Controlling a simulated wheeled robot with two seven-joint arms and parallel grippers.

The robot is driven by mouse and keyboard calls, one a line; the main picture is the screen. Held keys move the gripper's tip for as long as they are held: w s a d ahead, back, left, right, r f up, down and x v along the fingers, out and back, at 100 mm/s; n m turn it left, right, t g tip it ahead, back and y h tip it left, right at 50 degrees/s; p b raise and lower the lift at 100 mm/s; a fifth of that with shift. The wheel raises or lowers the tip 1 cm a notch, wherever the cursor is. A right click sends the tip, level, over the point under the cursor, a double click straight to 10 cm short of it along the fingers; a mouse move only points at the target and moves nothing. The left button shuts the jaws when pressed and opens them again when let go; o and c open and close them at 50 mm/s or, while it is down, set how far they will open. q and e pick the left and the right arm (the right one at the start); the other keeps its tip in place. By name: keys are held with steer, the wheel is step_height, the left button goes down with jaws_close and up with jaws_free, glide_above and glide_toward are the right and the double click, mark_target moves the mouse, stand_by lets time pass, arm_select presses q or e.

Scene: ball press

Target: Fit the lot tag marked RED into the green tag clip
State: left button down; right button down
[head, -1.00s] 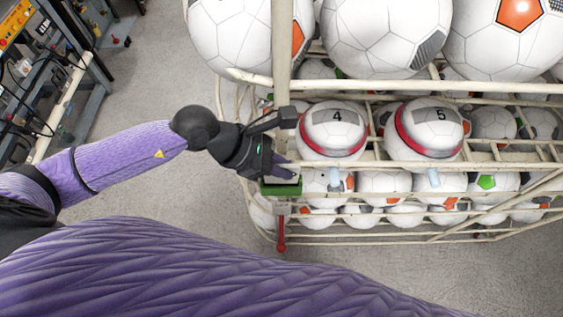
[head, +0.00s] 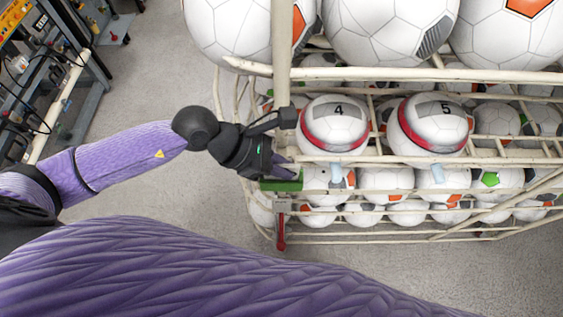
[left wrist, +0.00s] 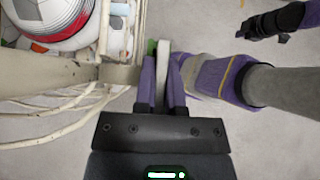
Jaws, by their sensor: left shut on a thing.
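The green tag clip (head: 283,185) is on the rack's left front post in the head view. A small green part of it (left wrist: 151,46) shows past my fingers in the left wrist view. My left gripper (head: 287,170) is right at the clip, its fingers just above it in the picture. In the left wrist view the gripper (left wrist: 161,88) is shut on a thin pale tag (left wrist: 164,55). Its marking cannot be read, and the fingers hide part of it. Whether the tag sits in the clip cannot be told. My right gripper (left wrist: 262,35) shows small at the top right, its jaws unclear.
The cream wire rack (head: 480,158) holds many balls, including ball 4 (head: 333,137) and ball 5 (head: 432,137). Grey shelving (head: 70,85) stands at the far left. Bare floor lies between.

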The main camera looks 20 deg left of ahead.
arm_select(q)
steer(key=shift+f+b, duration=0.3)
steer(key=shift+f, duration=0.1)
steer(key=c, duration=0.6)
jaws_free()
steer(key=shift+c, duration=0.2)
steer(key=shift+a+r, duration=0.1)
steer(key=b+v, duration=0.1)
steer(key=v, duration=0.8)
steer(key=shift+a+r+b, duration=0.2)
steer(key=shift+r+b, duration=0.05)
steer(key=shift+b, duration=0.05)
steer(key=shift+s, duration=0.1)
